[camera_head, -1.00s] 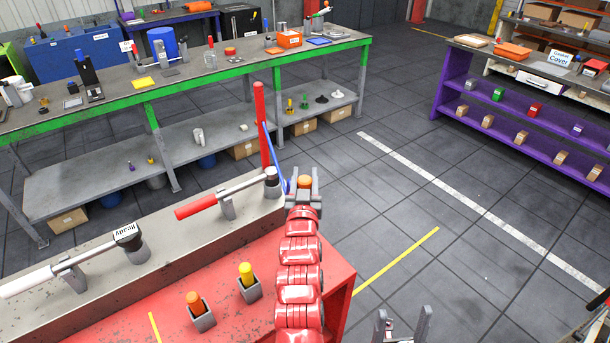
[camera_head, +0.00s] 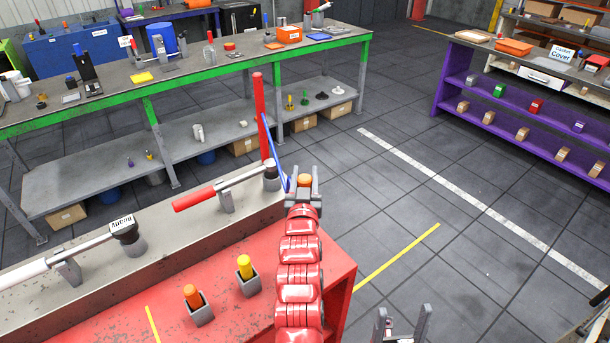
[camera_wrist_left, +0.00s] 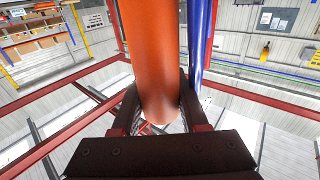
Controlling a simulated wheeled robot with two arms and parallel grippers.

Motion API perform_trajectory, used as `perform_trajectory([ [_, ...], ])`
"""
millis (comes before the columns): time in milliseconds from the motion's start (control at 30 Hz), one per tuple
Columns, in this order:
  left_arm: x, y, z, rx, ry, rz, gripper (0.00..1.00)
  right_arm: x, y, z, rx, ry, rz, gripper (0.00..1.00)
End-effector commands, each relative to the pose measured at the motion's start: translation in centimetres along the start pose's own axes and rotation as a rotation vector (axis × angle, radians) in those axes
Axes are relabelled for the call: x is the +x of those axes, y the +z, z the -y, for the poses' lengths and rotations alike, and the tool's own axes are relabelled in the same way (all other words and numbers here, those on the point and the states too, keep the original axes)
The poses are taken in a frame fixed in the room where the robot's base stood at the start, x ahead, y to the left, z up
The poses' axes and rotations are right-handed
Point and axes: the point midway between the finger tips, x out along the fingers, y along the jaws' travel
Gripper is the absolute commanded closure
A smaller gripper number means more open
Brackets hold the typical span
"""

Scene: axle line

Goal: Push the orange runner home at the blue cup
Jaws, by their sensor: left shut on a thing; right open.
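My left gripper (camera_head: 303,186) is shut on an orange cylinder, which matches the orange runner (camera_head: 305,180); its rounded top shows between the fingers. In the left wrist view the orange runner (camera_wrist_left: 152,60) stands between the two fingers (camera_wrist_left: 158,110), with a blue rod (camera_wrist_left: 198,40) beside it. In the head view the blue rod (camera_head: 273,160) leans near a red post (camera_head: 263,120), just left of my gripper. My right gripper (camera_head: 401,322) is open and empty at the bottom edge. I cannot make out a blue cup with certainty.
On the red bench (camera_head: 250,315) stand an orange peg (camera_head: 193,296) and a yellow peg (camera_head: 245,267) in grey holders. Floor is free to the right.

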Motion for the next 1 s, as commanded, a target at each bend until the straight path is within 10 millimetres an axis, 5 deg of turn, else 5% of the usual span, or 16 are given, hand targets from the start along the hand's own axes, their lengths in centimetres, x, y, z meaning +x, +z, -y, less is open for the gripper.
perform_trajectory([
  [1000, 0.13, -0.24, 0.09, -0.001, -0.001, -0.005, 1.0, -0.66, 0.11, 0.03, 0.0, 0.0, 0.0, 0.27],
])
